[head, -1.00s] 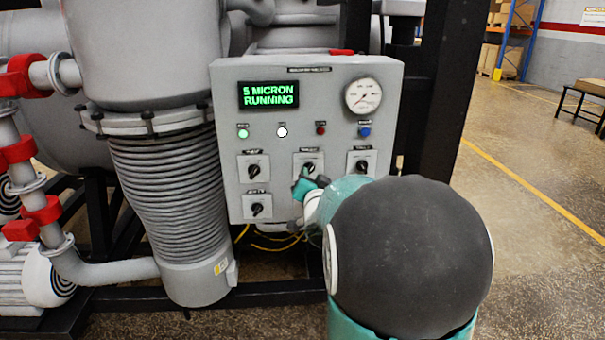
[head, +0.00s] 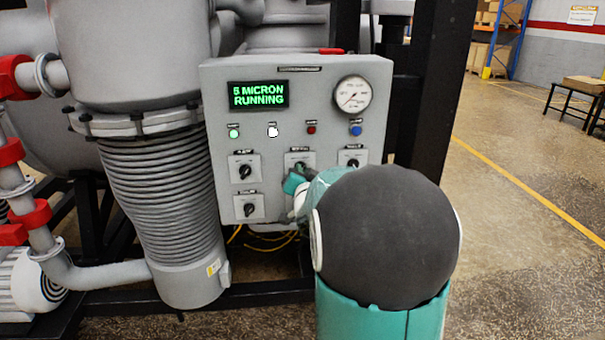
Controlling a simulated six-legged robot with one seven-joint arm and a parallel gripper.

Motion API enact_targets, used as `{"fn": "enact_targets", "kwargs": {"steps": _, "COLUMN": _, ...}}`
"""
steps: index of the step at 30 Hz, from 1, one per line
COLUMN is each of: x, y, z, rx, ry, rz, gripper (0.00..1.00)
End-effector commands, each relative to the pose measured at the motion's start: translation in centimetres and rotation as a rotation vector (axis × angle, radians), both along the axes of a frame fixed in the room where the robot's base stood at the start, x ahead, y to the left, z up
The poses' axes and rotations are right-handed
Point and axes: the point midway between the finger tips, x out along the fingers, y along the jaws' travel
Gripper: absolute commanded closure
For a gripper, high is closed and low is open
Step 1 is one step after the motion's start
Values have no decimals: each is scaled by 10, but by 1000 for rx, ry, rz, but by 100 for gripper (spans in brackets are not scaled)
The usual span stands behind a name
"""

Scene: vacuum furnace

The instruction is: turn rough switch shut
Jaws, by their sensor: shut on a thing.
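A grey control panel (head: 222,100) faces me, with several black rotary switches on white plates. The top-row middle switch (head: 300,165) has my gripper (head: 297,178) at it, and the gripper is shut on its knob. My gripper and arm hide most of that knob, so I cannot read its angle. Its label is too small to read, and I cannot tell for certain which switch is the rough one. The top-left switch (head: 245,171), lower-left switch (head: 249,209) and top-right switch (head: 352,161) stand apart from my gripper.
A green display (head: 258,95) reads "5 MICRON RUNNING". A round gauge (head: 353,95) and a row of small lamps sit above the switches. A ribbed pump (head: 165,215) stands left of the panel, and a black frame post (head: 428,95) stands right. Open floor lies further right.

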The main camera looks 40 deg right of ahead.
Motion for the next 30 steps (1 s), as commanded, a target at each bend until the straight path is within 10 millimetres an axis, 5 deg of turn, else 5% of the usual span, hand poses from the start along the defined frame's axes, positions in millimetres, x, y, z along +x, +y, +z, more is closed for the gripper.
{"fn": "enact_targets", "kwargs": {"steps": 11, "x": 1, "y": 2, "z": 0, "rx": -140, "ry": 96, "rz": 2, "gripper": 100}}
{"fn": "enact_targets", "kwargs": {"steps": 30, "x": 2, "y": 3, "z": 0, "rx": -621, "ry": 426, "rz": 1, "gripper": 100}}
